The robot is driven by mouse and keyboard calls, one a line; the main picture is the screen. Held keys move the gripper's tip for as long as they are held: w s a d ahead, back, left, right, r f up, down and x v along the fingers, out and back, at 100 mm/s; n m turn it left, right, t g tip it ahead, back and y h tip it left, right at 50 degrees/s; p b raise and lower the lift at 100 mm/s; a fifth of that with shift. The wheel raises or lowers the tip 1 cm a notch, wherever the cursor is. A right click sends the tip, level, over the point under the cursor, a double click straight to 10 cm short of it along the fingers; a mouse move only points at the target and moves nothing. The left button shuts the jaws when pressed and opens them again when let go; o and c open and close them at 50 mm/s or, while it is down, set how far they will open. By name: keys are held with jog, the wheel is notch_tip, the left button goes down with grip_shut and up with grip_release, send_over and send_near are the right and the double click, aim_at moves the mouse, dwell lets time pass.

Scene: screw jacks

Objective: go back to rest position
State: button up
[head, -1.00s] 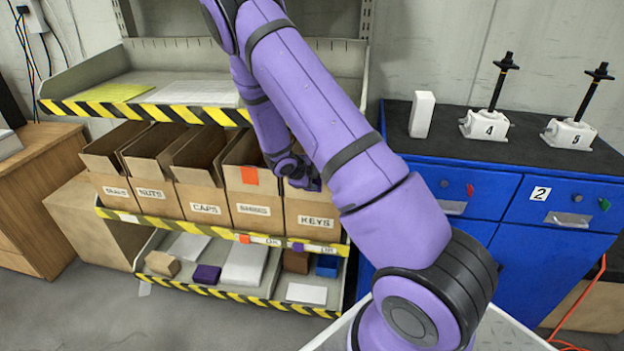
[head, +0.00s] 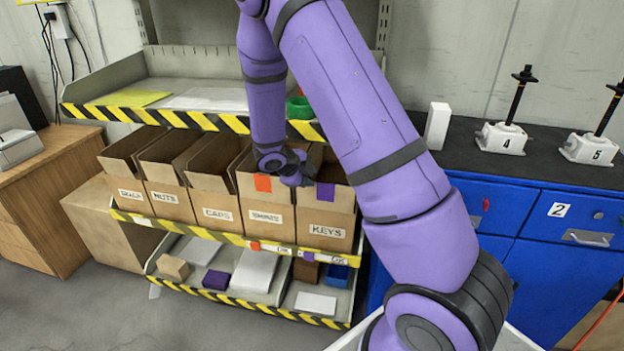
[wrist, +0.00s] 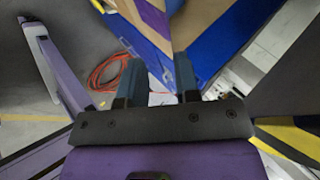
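My purple arm crosses the middle of the head view, and its wrist end hangs in front of the box row, near the boxes with the orange and purple tags. In the head view the fingers cannot be made out. In the wrist view my gripper (wrist: 158,80) has its two fingers apart with nothing between them. The screw jack marked 4 (head: 501,138) and the screw jack marked 5 (head: 588,149) stand upright on the dark bench top at the right, well away from my gripper.
Open cardboard boxes (head: 216,198) fill the middle shelf, with striped shelf edges above and below. A green round object (head: 299,108) sits on the top shelf. A white block (head: 437,126) stands on the blue cabinet (head: 560,262). An orange cable (wrist: 103,75) lies on the floor.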

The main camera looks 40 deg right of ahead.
dwell(0.5)
jog(key=s+a+r+m+y, duration=0.25)
jog(key=s+r+m, duration=0.35)
jog(key=r+m, duration=0.5)
jog(key=s+a+r+m+y, duration=0.1)
jog(key=s+a+r+m, duration=0.2)
jog(key=s+r+m, duration=0.55)
jog(key=s+a+r+m+t+y, duration=0.2)
jog(key=s+a+r+m, duration=0.2)
jog(key=s+m, duration=0.4)
jog(key=s+a+r+m+t+y, duration=0.2)
jog(key=s+a+r+m, duration=0.3)
jog(key=m, duration=1)
jog(key=s+r+y, duration=0.1)
jog(key=s+r, duration=0.1)
jog(key=s, duration=0.1)
jog(key=shift+a+r, duration=0.15)
